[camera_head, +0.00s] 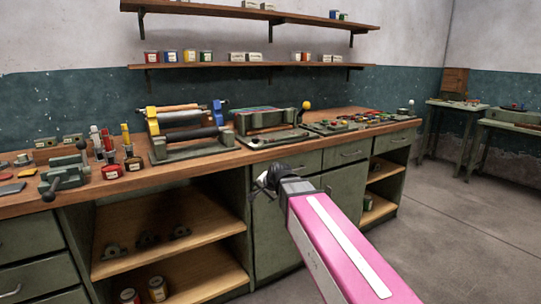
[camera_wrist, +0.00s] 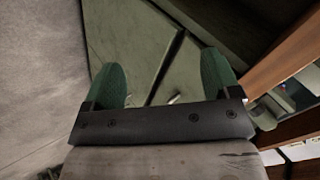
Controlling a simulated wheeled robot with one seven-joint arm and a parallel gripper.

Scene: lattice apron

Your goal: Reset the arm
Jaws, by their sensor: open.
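My arm shows in the head view as a pink link with a white stripe, reaching from the lower right toward the cabinet front. My gripper (camera_head: 266,182) is at its far end, small and dark, in front of the green cabinet doors and below the worktop edge. In the wrist view my gripper (camera_wrist: 162,85) shows two green fingers spread wide apart on a dark bar. Nothing is between them; the cabinet front lies behind.
A wooden workbench (camera_head: 205,166) runs along the wall with a roller press (camera_head: 184,132), a vise (camera_head: 64,174) and several jars. Open shelves (camera_head: 165,247) are at lower left. Wall shelves (camera_head: 250,65) hold jars. Floor (camera_head: 455,225) at right is clear. Side tables (camera_head: 458,105) stand far right.

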